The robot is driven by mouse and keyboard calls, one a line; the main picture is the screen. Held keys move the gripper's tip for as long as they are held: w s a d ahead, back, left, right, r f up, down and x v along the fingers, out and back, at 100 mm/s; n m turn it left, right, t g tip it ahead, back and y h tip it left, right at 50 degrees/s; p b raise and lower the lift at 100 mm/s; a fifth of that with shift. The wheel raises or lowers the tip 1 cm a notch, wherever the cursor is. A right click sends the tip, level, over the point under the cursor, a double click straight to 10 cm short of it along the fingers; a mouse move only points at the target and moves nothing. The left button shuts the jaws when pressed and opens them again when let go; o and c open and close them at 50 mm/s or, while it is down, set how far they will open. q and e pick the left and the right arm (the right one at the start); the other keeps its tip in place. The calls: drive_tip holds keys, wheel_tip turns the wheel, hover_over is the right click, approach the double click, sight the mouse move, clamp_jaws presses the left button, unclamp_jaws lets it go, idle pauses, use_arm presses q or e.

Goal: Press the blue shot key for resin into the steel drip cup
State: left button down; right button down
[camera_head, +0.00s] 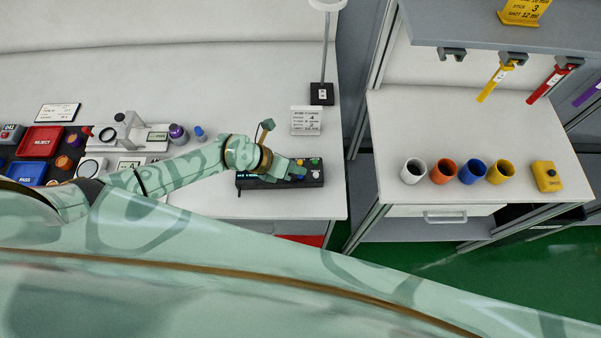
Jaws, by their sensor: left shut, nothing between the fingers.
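The black key box (262,184) lies near the front right of the white bench, with a small lit display at its left end. Green, yellow and pale keys show on its right part. I cannot clearly make out the blue shot key beside and under my fingers. My left gripper (300,171) is shut and empty, its fingertips over the key area; I cannot tell if they touch a key. A dark-tipped brass spout (267,127) rises behind my wrist. The steel drip cup does not show clearly; my arm may hide it. My right gripper is not in view.
A printed card (306,121) and a lamp post base (321,94) stand behind the box. A red tray (41,141), a blue tray (27,174) and small parts lie left. White, orange, blue and yellow cups stand on the separate right table (400,118).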

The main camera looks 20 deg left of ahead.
use_arm(q)
drive_tip(key=shift+f, duration=0.3)
drive_tip(key=shift+f+b, duration=0.4)
drive_tip(key=shift+f, duration=0.05)
idle(0.6)
drive_tip(key=shift+r, duration=0.1)
drive_tip(key=shift+r+p, duration=0.8)
drive_tip(key=shift+p, duration=0.2)
wheel_tip(320, 180, up, 5)
drive_tip(key=p, duration=0.5)
idle(0.7)
